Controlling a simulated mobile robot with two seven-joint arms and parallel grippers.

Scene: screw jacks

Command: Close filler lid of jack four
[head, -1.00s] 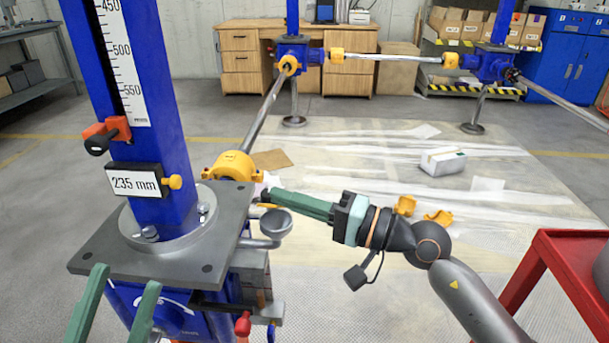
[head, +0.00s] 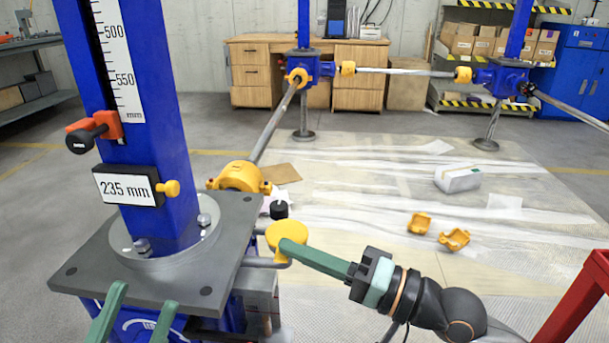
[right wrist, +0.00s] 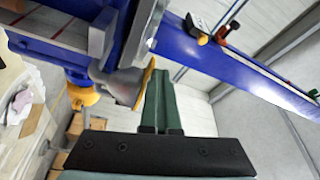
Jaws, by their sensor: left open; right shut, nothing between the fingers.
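The near screw jack has a blue column (head: 150,150), a grey top plate (head: 155,270) and a "235 mm" tag. The yellow filler lid (head: 287,236) sits beside the plate's right edge, over the filler cup. In the right wrist view the lid (right wrist: 146,82) shows edge-on along the mouth of the grey cup (right wrist: 122,84). My right gripper (head: 286,246) is shut and empty, its fingertips at the lid's near right edge; contact is hard to tell. My left gripper (head: 149,293) is open and empty at the plate's front edge. I see no jack number.
A yellow coupling (head: 240,177) and a steel shaft (head: 272,130) run from behind the column to a far blue jack. A black knob (head: 279,210) stands just behind the lid. Two yellow shells (head: 453,239) lie on the floor sheet. A red frame (head: 580,310) stands at right.

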